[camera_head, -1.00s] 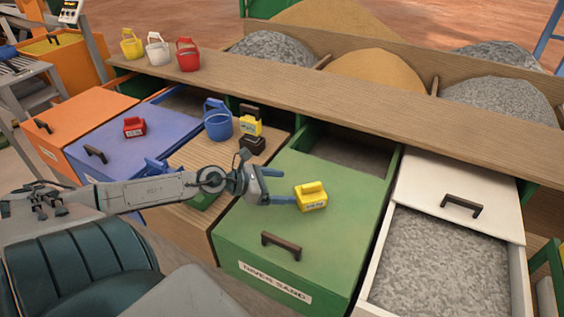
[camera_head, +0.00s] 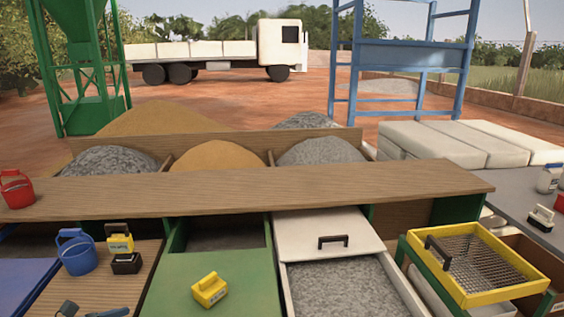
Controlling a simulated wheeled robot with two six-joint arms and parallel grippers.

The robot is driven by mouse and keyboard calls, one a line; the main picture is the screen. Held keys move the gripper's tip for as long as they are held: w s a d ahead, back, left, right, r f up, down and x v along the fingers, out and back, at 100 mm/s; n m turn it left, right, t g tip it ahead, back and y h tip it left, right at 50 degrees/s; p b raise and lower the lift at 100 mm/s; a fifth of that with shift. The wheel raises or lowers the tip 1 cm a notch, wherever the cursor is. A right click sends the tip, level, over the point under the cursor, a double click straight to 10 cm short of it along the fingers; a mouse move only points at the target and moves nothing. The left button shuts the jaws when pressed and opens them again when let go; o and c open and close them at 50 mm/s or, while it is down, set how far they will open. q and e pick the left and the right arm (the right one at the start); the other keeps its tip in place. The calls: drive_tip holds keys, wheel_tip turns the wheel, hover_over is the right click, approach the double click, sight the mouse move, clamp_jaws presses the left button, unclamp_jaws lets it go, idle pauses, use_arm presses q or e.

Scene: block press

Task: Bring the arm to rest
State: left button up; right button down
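The yellow block sits on the closed part of the green drawer's top (camera_head: 226,268). My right gripper is not in view.
A gravel-filled white drawer (camera_head: 352,290) is open. A yellow mesh sieve (camera_head: 478,262) is at right. A long wooden shelf (camera_head: 270,192) runs behind.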

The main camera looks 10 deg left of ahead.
use_arm(q)
drive_tip(key=s+f+n+y, duration=0.2)
drive_tip(key=s+n+y, duration=0.2)
drive_tip(key=n, duration=0.7)
drive_tip(key=s+d+f+n+y, duration=0.1)
drive_tip(key=s+n+y, duration=0.35)
drive_tip(key=n, duration=0.65)
drive_tip(key=s+f+n+y, duration=0.2)
drive_tip(key=s+n+y, duration=0.15)
drive_tip(key=n, duration=0.85)
drive_tip(key=s+d+f+n+g+h, duration=0.2)
drive_tip(key=s+d+f+n+g, duration=0.15)
drive_tip(key=s+d, duration=0.3)
drive_tip(key=s+d+f+n+g+h, duration=0.2)
drive_tip(key=s+d+n+g, duration=0.2)
drive_tip(key=s+d, duration=0.25)
drive_tip(key=w+a+f+g, duration=0.1)
drive_tip(key=a+f, duration=0.1)
drive_tip(key=f, duration=1.2)
drive_tip(key=w+a+f+g, duration=0.1)
drive_tip(key=f, duration=1.3)
drive_tip(key=s+a+f, duration=0.1)
drive_tip(key=s+f, duration=1.7)
drive_tip(key=f, duration=0.3)
drive_tip(key=shift+a, duration=0.25)
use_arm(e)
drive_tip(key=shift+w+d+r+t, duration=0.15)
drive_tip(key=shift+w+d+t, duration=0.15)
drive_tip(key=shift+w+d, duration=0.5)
